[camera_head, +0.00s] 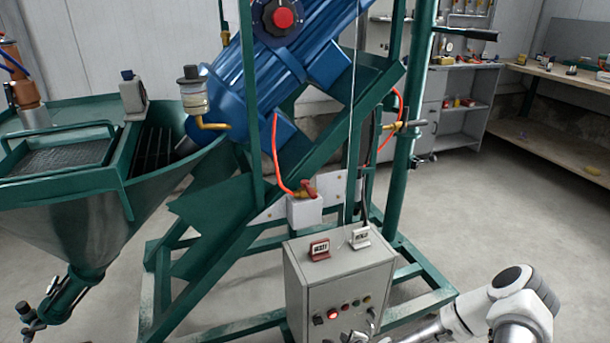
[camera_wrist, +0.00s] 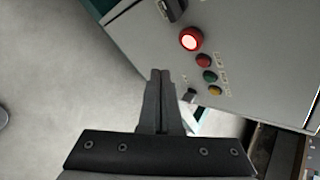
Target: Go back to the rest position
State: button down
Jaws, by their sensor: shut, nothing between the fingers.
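My gripper (camera_wrist: 160,78) points at the front of a grey control box in the wrist view, its two fingers together with nothing between them. The control box (camera_wrist: 130,35) carries a lit red button (camera_wrist: 191,39), a smaller red button (camera_wrist: 203,61), a green one (camera_wrist: 209,76) and a yellow one (camera_wrist: 215,91). A black knob (camera_wrist: 190,96) is close to the right of my fingers; I cannot tell if they touch. In the head view the control box (camera_head: 300,290) is at the bottom middle, with my white arm reaching in from the right and my gripper at its lower front.
A green steel frame (camera_head: 160,290) carries a blue motor (camera_head: 250,100) behind the box. A hopper (camera_head: 70,220) stands at left. A workbench (camera_head: 560,75) and a shelf unit (camera_head: 460,105) are at the back right. The floor (camera_head: 520,220) at right is clear.

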jog(key=s+d+r+n+g+h, duration=0.15)
jog(key=r+n, duration=0.75)
jog(key=r, duration=0.9)
jog(key=s+d+r+n+g+y, duration=0.1)
jog(key=s+r+n+g, duration=0.15)
jog(key=r+n, duration=1.05)
jog(key=s+a+r, duration=0.3)
jog(key=s+r, duration=1.6)
jog(key=s, duration=0.1)
notch_tip(320, 180, up, 21)
jog(key=p, duration=2)
jog(key=shift+t+p, duration=0.3)
